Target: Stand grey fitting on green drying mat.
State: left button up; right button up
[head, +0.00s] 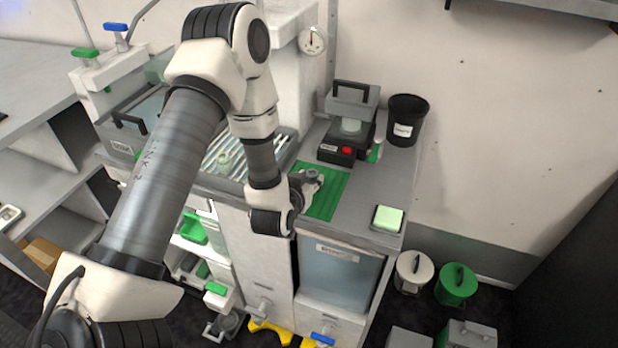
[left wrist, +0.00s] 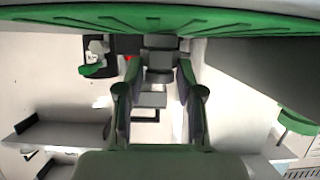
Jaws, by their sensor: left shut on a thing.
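The green drying mat (head: 325,197) lies ridged and flat on the grey counter, and its edge also spans the top of the upside-down left wrist view (left wrist: 60,28). My left gripper (head: 312,182) is over the mat's left part, shut on the small grey fitting (head: 312,174). The fitting's top shows above the fingers, and the gripper hides its lower part. I cannot tell whether it touches the mat. In the left wrist view my two fingers (left wrist: 158,92) show on either side, but the fitting is not clear there. My right gripper is not in view.
A black and grey machine (head: 352,105) with a red button stands behind the mat, beside a black bin (head: 405,120). A pale green block (head: 387,218) sits at the counter's front right corner. A ribbed drain rack (head: 222,150) is to the left. The mat's right part is clear.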

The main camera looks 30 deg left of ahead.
pick_arm(q)
jog(key=shift+f, duration=0.15)
jog(key=o, duration=1.1)
